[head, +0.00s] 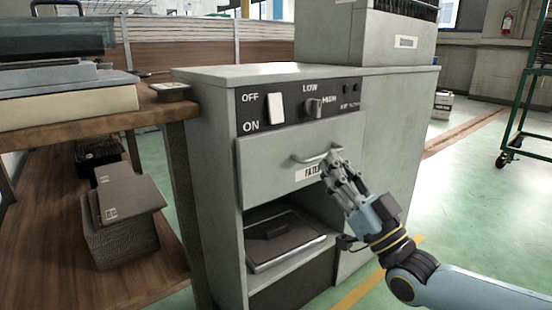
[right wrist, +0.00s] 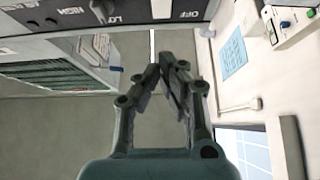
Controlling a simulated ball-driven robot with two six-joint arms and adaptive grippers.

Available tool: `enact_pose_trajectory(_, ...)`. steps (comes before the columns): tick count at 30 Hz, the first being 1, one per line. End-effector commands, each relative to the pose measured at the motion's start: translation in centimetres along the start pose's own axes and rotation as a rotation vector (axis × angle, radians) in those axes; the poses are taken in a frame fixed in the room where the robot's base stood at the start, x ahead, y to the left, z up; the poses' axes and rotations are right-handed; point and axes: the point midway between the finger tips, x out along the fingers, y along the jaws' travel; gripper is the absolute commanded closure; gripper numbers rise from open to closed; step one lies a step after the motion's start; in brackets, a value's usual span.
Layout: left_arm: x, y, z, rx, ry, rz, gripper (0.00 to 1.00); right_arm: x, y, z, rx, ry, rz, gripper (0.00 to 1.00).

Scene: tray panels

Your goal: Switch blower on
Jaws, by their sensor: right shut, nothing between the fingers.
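The blower's dark control panel (head: 300,105) is on the upper front of a grey cabinet. A white rocker switch (head: 275,108) sits beside the OFF and ON labels; which way it is pressed is hard to tell. My right gripper (head: 333,162) is shut and empty, below and right of the switch, in front of the drawer handle (head: 317,156). In the right wrist view the fingers (right wrist: 168,68) point toward the panel, and the white switch (right wrist: 162,9) shows at the top edge. My left gripper is out of view.
A wooden shelf unit (head: 80,128) with boxes stands close on the left. A grey box unit (head: 385,38) sits on the cabinet top. An open bay with a dark tray (head: 283,240) is below the drawer.

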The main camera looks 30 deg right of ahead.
Motion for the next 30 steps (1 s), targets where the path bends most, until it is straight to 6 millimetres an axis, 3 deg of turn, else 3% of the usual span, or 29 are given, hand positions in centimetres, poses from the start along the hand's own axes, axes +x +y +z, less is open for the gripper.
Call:
enact_pose_trajectory(12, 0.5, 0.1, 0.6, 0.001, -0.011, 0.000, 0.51, -0.2, 0.1, 0.5, -0.002, -0.004, -0.001, 1.00)
enact_pose_trajectory(17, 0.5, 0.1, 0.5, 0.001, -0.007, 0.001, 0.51, 0.6, 0.1, 0.6, -0.002, -0.003, -0.002, 1.00)
enact_pose_trajectory(23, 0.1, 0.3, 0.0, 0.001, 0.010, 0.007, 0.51, 3.9, 0.0, 0.7, -0.002, -0.002, -0.002, 1.00)
enact_pose_trajectory(30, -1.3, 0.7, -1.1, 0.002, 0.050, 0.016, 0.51, 9.1, 0.0, 0.8, -0.002, -0.002, -0.002, 1.00)
